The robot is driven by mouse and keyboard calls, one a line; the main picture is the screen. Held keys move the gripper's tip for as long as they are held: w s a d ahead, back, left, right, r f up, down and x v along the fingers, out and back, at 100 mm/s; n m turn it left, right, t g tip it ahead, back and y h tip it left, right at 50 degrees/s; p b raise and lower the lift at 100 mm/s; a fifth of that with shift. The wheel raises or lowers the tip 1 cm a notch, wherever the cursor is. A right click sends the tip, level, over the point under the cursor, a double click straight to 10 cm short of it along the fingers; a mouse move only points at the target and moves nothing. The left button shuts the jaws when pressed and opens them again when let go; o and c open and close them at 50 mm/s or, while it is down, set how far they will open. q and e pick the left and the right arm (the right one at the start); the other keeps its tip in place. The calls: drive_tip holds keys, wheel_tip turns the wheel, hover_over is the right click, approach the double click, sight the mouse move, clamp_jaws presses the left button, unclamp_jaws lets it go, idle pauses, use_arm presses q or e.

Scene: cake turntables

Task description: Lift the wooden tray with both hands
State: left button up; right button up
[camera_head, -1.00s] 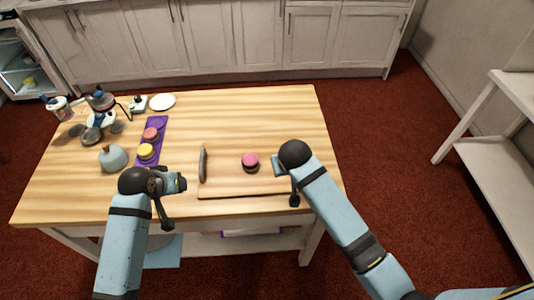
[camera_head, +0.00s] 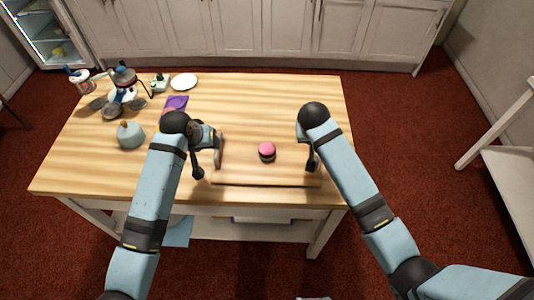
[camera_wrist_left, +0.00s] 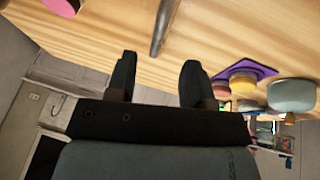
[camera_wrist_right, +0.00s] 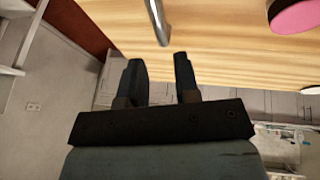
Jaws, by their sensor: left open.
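The wooden tray (camera_head: 245,178) lies flat near the table's front edge, with a pink-topped dark cake (camera_head: 267,151) on it. Its left metal handle (camera_head: 218,149) stands beside my left gripper (camera_head: 214,137). In the left wrist view that handle (camera_wrist_left: 160,28) is just beyond the parted, empty fingers of my left gripper (camera_wrist_left: 158,72). My right gripper (camera_head: 304,135) is at the tray's right end, where the arm hides the right handle. In the right wrist view this handle (camera_wrist_right: 157,22) is just beyond the parted, empty fingers of my right gripper (camera_wrist_right: 160,68).
On the table's left are a grey round pot (camera_head: 130,137), a purple mat (camera_head: 176,103) partly behind my left arm, a stand mixer-like appliance (camera_head: 122,88) and a white plate (camera_head: 184,82). The table behind the tray is clear.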

sight(238, 161)
use_arm(q)
drive_tip(key=x, duration=0.9)
drive_tip(key=shift+w, duration=0.1)
use_arm(e)
drive_tip(key=x, duration=0.9)
drive_tip(key=shift+w, duration=0.1)
use_arm(q)
drive_tip(key=c, duration=0.4)
use_arm(e)
drive_tip(key=c, duration=0.3)
use_arm(q)
drive_tip(key=c, duration=0.3)
use_arm(e)
clamp_jaws()
use_arm(q)
clamp_jaws()
